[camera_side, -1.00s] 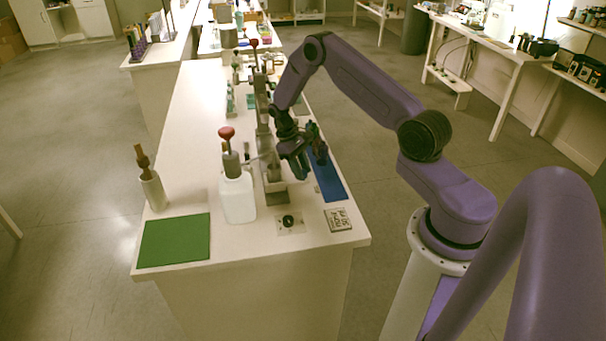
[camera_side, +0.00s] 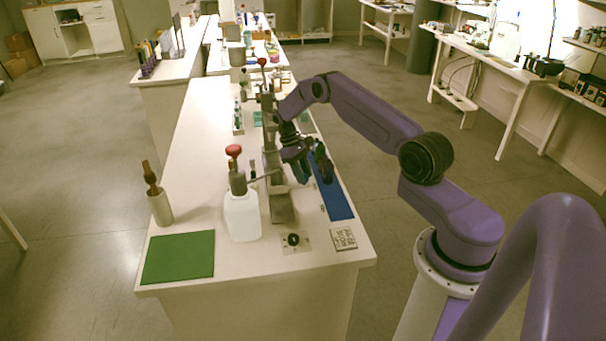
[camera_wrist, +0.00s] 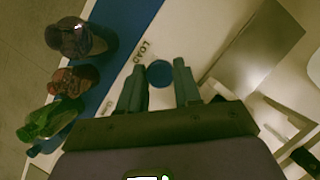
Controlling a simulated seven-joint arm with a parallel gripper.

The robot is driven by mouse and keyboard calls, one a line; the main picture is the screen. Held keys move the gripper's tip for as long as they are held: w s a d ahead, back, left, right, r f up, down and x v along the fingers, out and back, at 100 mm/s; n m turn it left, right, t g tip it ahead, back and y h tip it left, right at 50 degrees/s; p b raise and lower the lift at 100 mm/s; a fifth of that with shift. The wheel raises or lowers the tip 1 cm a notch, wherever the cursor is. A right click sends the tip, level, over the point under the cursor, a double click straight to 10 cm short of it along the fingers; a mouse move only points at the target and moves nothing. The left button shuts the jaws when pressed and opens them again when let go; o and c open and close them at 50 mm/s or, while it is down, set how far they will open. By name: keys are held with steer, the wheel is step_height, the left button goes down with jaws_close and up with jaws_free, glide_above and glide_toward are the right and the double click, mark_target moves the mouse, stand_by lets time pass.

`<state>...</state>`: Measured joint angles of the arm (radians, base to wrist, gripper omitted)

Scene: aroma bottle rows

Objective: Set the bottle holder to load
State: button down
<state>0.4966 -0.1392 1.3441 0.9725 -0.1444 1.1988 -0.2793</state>
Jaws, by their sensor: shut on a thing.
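In the wrist view, my gripper (camera_wrist: 158,67) has its two fingers on either side of a round blue knob (camera_wrist: 161,74), seen from above. The word LOAD (camera_wrist: 141,51) is printed on the pale surface just beyond the knob. In the side view, my gripper (camera_side: 304,172) is low over the bench, between the metal station with its channel (camera_side: 283,211) and the blue mat (camera_side: 338,202). The arm and gripper hide the knob there. I cannot make out the holder's exact position from the side.
On the blue mat are a dark bottle (camera_wrist: 75,37), a red-brown bottle (camera_wrist: 73,80) and a green bottle (camera_wrist: 48,120), close to my fingers. A white jug (camera_side: 241,215) stands left of the channel. A green mat (camera_side: 178,258) lies at the front left.

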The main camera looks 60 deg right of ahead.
steer(key=shift+w+a, duration=0.1)
steer(key=c, duration=0.8)
jaws_free()
steer(key=shift+r, duration=0.1)
steer(key=shift+s+r+v, duration=0.15)
steer(key=shift+s+v, duration=0.25)
steer(key=shift+v, duration=1.5)
steer(key=shift+s+r+v, duration=0.2)
steer(key=shift+s+v, duration=0.2)
steer(key=shift+v, duration=1.5)
steer(key=shift+s+r+v, duration=0.15)
steer(key=shift+s+v, duration=0.25)
steer(key=shift+v, duration=1.45)
